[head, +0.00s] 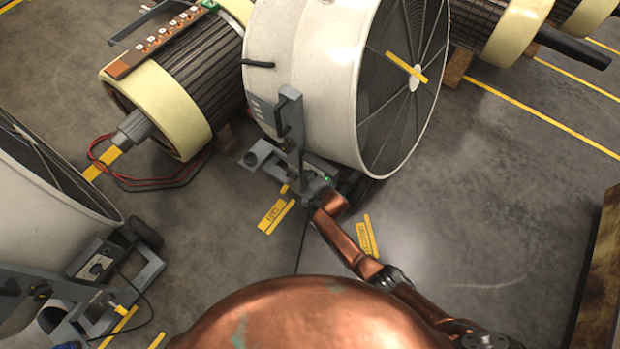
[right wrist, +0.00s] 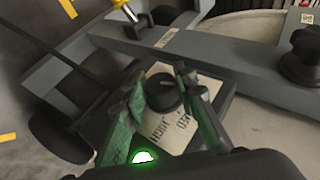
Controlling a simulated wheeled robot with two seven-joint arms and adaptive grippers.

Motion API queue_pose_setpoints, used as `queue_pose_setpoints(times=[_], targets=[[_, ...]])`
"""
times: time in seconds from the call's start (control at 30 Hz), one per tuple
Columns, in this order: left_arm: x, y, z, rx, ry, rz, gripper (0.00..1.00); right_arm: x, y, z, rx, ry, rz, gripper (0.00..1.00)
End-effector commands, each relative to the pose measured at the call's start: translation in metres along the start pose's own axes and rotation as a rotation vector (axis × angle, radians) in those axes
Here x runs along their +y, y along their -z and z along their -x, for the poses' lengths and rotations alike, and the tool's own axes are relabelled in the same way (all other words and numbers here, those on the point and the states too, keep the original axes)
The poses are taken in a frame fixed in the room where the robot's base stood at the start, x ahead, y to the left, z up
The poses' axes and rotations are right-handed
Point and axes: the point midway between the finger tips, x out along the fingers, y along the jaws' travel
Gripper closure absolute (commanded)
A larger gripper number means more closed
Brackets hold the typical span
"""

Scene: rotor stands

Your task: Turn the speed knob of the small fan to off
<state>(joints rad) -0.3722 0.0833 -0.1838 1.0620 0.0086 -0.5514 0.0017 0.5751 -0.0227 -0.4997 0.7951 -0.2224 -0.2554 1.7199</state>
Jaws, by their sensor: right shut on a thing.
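A pale drum fan (head: 310,85) with a dark grille stands on a grey wheeled frame in the middle of the head view. My right arm reaches to its base, and my right gripper (head: 324,182) is at the control box there. In the right wrist view the box has a pale dial plate (right wrist: 182,135) with printed words, one reading HIGH. A round black speed knob (right wrist: 162,92) sits on the plate. My right gripper (right wrist: 162,80) has its green fingers closed on either side of the knob. A green lamp (right wrist: 144,157) glows beside the plate. My left gripper is not in view.
Another drum fan (head: 45,200) with its own control box (head: 97,266) stands at the left. Large rotors (head: 185,85) rest behind. The frame's bar (right wrist: 190,50) and a black hand knob (right wrist: 303,55) are close to my right gripper.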

Motion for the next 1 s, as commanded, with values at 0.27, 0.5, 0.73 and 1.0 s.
queue_pose_setpoints(times=[0.27,0.5,0.73,1.0], targets=[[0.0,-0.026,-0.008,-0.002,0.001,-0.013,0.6,-0.004,-0.002,0.0,-0.002,-0.168,0.066,0.98],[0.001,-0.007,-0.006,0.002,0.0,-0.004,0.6,0.0,-0.003,-0.003,-0.003,-0.381,0.157,0.98],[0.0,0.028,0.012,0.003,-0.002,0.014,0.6,0.001,-0.003,-0.004,-0.003,-0.539,0.223,0.98],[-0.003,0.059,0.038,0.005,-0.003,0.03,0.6,0.001,-0.001,-0.003,-0.001,-0.656,0.273,0.98]])
